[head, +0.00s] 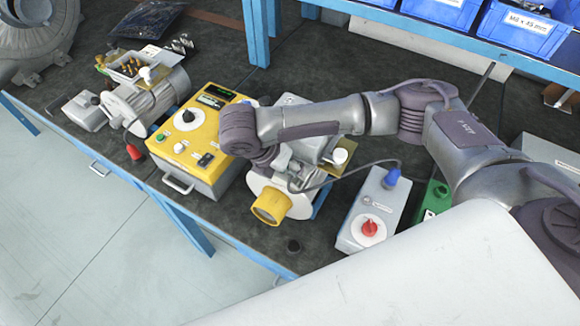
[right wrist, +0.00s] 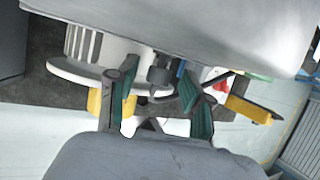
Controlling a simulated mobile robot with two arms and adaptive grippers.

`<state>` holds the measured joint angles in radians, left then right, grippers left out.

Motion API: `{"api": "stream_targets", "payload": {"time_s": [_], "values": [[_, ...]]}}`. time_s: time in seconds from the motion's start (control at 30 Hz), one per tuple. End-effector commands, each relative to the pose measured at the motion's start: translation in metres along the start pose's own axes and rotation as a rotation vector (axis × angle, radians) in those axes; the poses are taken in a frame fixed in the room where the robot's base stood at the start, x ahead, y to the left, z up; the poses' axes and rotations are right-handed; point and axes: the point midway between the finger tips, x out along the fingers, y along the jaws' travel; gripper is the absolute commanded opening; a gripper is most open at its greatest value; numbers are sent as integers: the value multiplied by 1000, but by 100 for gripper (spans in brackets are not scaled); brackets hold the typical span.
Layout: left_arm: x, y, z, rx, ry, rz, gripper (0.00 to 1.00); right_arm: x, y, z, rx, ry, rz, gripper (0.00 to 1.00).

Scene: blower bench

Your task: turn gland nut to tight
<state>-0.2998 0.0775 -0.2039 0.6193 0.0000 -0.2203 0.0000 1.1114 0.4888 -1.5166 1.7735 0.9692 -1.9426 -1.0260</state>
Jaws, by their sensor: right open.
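My right gripper (head: 290,172) is over the motor in the middle of the bench, with its arm reaching in from the right. In the right wrist view its two green-padded fingers (right wrist: 160,100) stand apart. A dark grey fitting (right wrist: 161,76), which looks like the gland nut, shows between and just beyond them; I cannot tell whether either finger touches it. In the head view my arm and gripper cover the nut. The motor has a yellow end cap (head: 269,206), and a dark cable (head: 345,178) loops from it to the right. My left gripper is not in view.
A yellow control box (head: 192,140) stands left of the motor, and a grey box with a red knob (head: 371,228) stands right. A smaller motor (head: 150,98) is further left. Blue bins (head: 518,28) line the back shelf. The dark bench front (head: 245,225) has some free room.

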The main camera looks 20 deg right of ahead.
Motion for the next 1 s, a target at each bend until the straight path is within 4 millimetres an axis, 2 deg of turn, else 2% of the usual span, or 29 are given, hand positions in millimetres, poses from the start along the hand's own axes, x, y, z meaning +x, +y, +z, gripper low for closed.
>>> {"api": "stream_targets", "payload": {"time_s": [0.07,0.3,0.37,0.67,1.0], "values": [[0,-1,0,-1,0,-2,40,0,0,0,0,0,0,47],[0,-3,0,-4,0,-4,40,0,0,0,0,0,0,7],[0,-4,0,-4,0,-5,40,0,0,0,0,0,0,0],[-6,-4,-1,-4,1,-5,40,-2,-2,1,10,1,25,0],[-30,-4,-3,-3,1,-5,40,-2,-7,0,86,2,209,0]]}}
